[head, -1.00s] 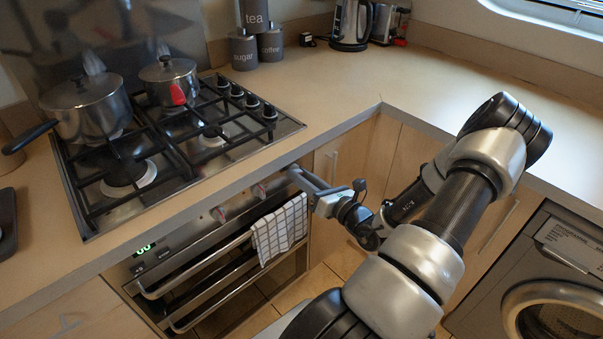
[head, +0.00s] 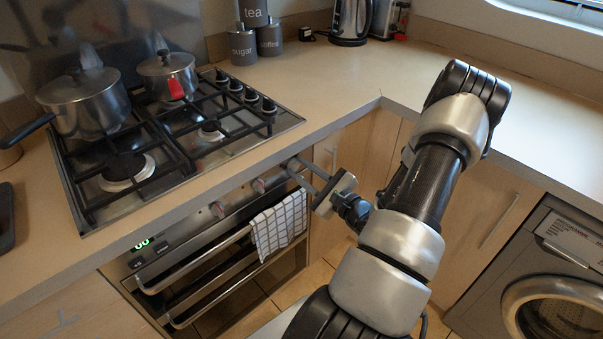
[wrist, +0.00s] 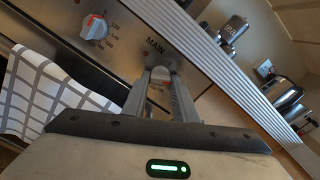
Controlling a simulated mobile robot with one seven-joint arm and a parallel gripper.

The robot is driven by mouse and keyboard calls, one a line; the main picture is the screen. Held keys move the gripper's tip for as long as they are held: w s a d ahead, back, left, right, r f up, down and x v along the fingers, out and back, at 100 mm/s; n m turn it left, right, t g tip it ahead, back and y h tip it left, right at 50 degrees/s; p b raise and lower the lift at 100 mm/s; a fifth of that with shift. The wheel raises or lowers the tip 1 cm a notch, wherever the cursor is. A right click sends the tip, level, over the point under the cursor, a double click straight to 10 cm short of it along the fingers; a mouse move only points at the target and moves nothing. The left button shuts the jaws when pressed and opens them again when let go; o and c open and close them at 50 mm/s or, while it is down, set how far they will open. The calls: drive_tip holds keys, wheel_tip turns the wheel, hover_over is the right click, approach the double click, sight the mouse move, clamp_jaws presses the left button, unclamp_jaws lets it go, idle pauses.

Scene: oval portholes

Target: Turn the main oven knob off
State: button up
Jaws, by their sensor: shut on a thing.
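The main oven knob (wrist: 160,75) is at the right end of the oven's control panel, under the printed word MAIN in the wrist view. My gripper (wrist: 161,88) has one finger on each side of it and is shut on it. In the head view my gripper (head: 296,170) reaches the panel's right end from the right, its two fingers showing as separate bars. The fingers largely hide the knob there, and its pointer setting cannot be read clearly.
Another oven knob (wrist: 94,27) with a red mark is left of the main knob. A checked towel (head: 279,227) hangs on the oven door handle. The hob (head: 165,150) with two pans and the worktop edge lie above. A washing machine (head: 540,270) stands at right.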

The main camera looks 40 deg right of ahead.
drive_tip(key=n+b, duration=0.2)
drive_tip(key=n, duration=0.1)
drive_tip(key=n+b, duration=0.2)
drive_tip(key=n, duration=0.1)
drive_tip(key=shift+f+n, duration=0.2)
drive_tip(key=shift+n, duration=0.1)
drive_tip(key=shift+r+n+b, duration=0.15)
drive_tip(key=shift+n+b, duration=0.75)
drive_tip(key=shift+n, duration=0.4)
drive_tip(key=shift+r+n+b, duration=0.1)
drive_tip(key=shift+n+b, duration=0.75)
drive_tip(key=shift+n, duration=0.45)
drive_tip(key=o, duration=1)
drive_tip(key=shift+o, duration=0.2)
drive_tip(key=shift+s, duration=0.15)
drive_tip(key=s+d+p, duration=0.1)
drive_tip(key=s, duration=1.6)
drive_tip(key=shift+d+p, duration=0.25)
drive_tip(key=shift+p, duration=0.1)
